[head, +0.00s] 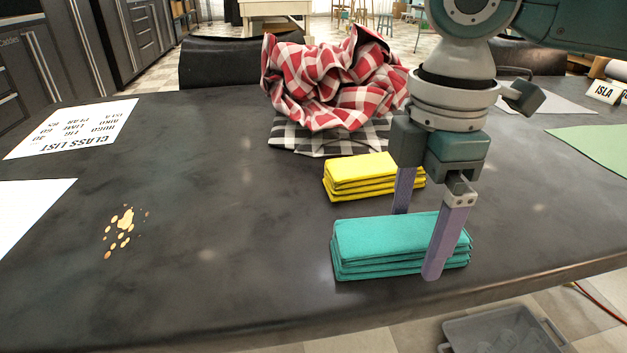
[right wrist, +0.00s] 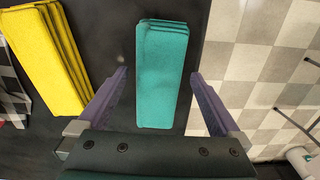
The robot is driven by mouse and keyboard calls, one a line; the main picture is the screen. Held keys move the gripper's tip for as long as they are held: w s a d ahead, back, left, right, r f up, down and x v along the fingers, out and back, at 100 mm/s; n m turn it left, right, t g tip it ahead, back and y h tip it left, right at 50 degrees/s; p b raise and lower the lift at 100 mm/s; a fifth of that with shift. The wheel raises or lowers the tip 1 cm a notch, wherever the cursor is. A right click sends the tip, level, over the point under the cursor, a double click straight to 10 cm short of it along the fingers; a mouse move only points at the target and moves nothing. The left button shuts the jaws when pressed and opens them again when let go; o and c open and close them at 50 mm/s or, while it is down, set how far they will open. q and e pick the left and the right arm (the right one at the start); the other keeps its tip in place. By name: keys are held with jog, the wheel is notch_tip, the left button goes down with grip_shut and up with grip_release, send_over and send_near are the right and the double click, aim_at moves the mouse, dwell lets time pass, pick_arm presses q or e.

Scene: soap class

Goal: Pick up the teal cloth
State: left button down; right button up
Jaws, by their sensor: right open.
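The teal cloth (head: 388,243) lies folded in a layered stack near the front edge of the dark table. My right gripper (head: 421,243) is open above it, fingers pointing down, one finger on the far side and one in front of the cloth's right part. In the right wrist view the teal cloth (right wrist: 161,75) shows between the two spread fingers of the right gripper (right wrist: 160,97), with gaps on both sides. The jaws hold nothing. My left gripper is not in view.
A folded yellow cloth (head: 356,175) lies just behind the teal one. Crumpled red checkered fabric (head: 335,85) sits on black checkered cloth (head: 330,139) farther back. Brown spots (head: 125,222) mark the left tabletop (head: 220,285). A grey bin (head: 505,333) stands below the front edge.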

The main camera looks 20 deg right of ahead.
aim_at(416, 228)
jog(key=shift+c, duration=0.4)
jog(key=c, duration=1.2)
jog(key=shift+r, duration=0.1)
jog(key=shift+c, duration=0.2)
notch_tip(416, 228, up, 20)
jog(key=p, duration=0.6)
